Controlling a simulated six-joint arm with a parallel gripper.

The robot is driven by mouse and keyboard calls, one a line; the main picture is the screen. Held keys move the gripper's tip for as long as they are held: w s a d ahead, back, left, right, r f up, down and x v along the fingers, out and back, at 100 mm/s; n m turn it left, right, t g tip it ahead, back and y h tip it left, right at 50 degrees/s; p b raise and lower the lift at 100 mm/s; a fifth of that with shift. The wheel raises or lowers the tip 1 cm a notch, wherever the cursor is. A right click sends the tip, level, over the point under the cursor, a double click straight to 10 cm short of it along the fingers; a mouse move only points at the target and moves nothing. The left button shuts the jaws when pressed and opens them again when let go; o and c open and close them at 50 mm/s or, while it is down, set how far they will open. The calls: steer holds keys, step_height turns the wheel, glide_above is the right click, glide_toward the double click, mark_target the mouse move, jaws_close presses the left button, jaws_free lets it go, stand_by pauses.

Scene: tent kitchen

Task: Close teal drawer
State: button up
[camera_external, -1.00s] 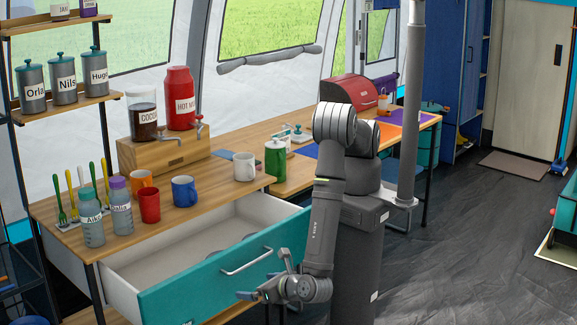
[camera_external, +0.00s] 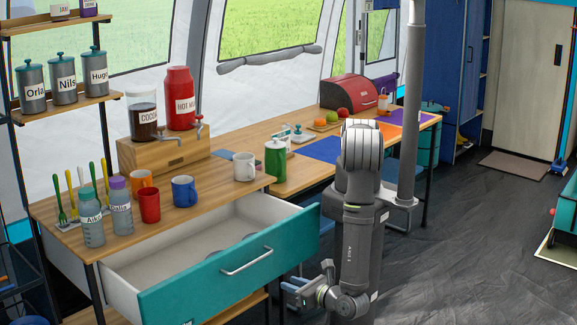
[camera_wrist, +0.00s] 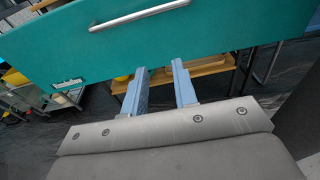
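The teal drawer (camera_external: 228,272) is pulled well out from under the wooden counter, showing its white inside with a few grey round things at the bottom. Its front carries a silver bar handle (camera_external: 247,261). In the wrist view the teal front (camera_wrist: 70,48) and the handle (camera_wrist: 138,16) fill the top. My gripper (camera_external: 291,289) is in front of the drawer, below and to the right of the handle, apart from it. Its two blue fingers (camera_wrist: 160,88) show a gap between them with nothing held, so it is open.
Cups and bottles stand on the counter (camera_external: 215,188) above the drawer, including a red mug (camera_external: 149,204) and a blue mug (camera_external: 184,191). A lower wooden shelf (camera_wrist: 205,66) lies beneath the drawer. The dark floor (camera_external: 470,240) to the right is clear.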

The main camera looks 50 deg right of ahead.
steer(key=shift+t, duration=0.7)
steer(key=d, duration=0.2)
steer(key=d+f, duration=0.1)
steer(key=d, duration=0.1)
steer(key=shift+w, duration=0.2)
jaws_close()
glide_toward(267, 263)
steer(key=w+a+r, duration=0.1)
steer(key=w, duration=0.1)
steer(key=w+a+r, duration=0.1)
steer(key=w, duration=0.1)
steer(key=w+a, duration=0.1)
steer(key=w, duration=0.1)
steer(key=shift+w+a+r, duration=0.15)
steer(key=shift+w+r, duration=0.25)
steer(key=w, duration=2.3)
steer(key=shift+w, duration=0.35)
steer(key=shift+w+r, duration=0.1)
steer(key=shift+w, duration=0.45)
steer(key=shift+a, duration=0.1)
steer(key=s, duration=1.4)
steer(key=shift+s, duration=0.3)
